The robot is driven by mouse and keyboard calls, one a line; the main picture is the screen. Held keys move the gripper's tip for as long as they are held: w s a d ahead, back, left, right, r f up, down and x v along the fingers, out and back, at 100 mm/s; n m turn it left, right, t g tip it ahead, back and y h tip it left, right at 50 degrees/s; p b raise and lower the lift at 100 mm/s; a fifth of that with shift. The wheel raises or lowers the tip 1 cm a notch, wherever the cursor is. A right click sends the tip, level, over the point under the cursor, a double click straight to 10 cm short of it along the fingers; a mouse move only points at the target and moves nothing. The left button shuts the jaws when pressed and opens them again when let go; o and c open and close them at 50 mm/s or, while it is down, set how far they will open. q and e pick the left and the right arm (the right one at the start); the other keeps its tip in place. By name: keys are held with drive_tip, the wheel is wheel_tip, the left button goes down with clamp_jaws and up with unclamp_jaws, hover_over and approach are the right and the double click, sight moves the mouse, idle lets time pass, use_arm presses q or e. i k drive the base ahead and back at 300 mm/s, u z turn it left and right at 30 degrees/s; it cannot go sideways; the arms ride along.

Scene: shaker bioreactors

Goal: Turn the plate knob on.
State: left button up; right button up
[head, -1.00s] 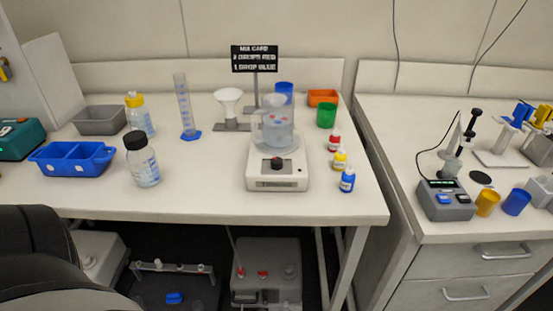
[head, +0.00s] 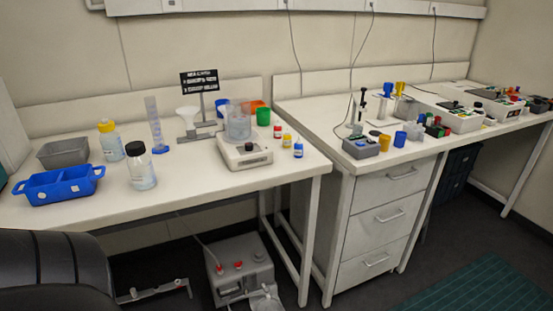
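The white stirring plate (head: 231,157) stands near the front right of the left bench. Its dark knob (head: 249,147) is on the front face; I cannot tell its setting. A clear beaker (head: 237,124) stands on top of the plate. A black sign (head: 199,81) with white text stands behind it; the text is too small to read now. Neither gripper shows in the head view. A dark part at the lower left looks like part of me.
Small red, yellow and blue bottles (head: 298,149) stand right of the plate. A white funnel (head: 188,116), a cylinder (head: 154,122), two bottles and a blue tray (head: 59,186) are to its left. A drawer bench (head: 380,225) stands to the right.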

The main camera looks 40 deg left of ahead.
sight(249, 146)
drive_tip(key=u, duration=0.8)
drive_tip(key=i, duration=0.55)
drive_tip(key=u, duration=0.65)
